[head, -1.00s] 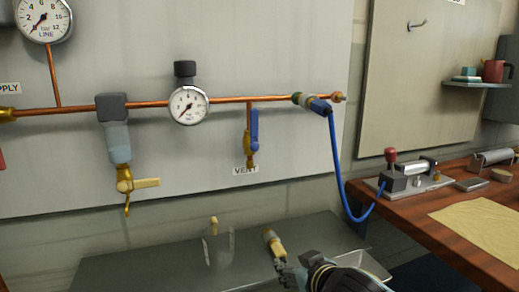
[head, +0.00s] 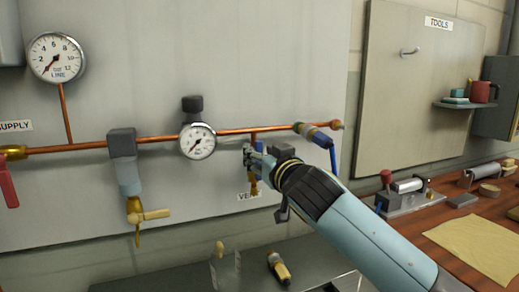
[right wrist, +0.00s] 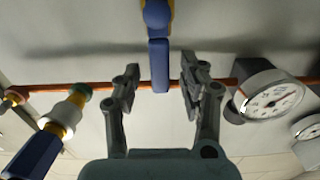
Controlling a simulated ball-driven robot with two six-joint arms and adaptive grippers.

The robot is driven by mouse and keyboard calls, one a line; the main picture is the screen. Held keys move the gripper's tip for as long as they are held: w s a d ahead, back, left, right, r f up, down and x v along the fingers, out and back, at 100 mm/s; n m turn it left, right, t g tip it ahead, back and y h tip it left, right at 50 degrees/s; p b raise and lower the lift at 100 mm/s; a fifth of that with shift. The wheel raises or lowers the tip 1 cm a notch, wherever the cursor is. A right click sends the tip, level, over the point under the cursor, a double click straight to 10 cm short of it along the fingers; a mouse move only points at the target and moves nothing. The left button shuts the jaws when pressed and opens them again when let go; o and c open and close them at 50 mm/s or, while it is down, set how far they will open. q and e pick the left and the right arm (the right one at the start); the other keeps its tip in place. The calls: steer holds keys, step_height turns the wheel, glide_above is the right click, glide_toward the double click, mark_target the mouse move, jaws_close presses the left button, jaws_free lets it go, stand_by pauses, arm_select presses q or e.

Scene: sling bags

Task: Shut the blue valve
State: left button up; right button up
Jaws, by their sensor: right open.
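The blue valve sits on the short vertical vent branch under the copper pipe. Its blue lever (head: 260,147) is mostly hidden behind my right gripper (head: 254,160) in the head view. In the right wrist view the blue lever (right wrist: 159,65) stands upright in the picture, in line with the branch. My right gripper is open, with one finger on each side of the lever's end and a visible gap to both. My left gripper is not in view.
A copper pipe (head: 90,145) runs along the grey panel. A small gauge (head: 198,141) is left of the valve, and a hose coupling (head: 312,133) is right of it. A regulator with a yellow tap (head: 140,214) hangs further left. A wooden bench (head: 430,230) stands at right.

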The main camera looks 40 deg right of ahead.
steer(key=shift+w+d, duration=0.15)
steer(key=shift+w, duration=0.5)
jaws_close()
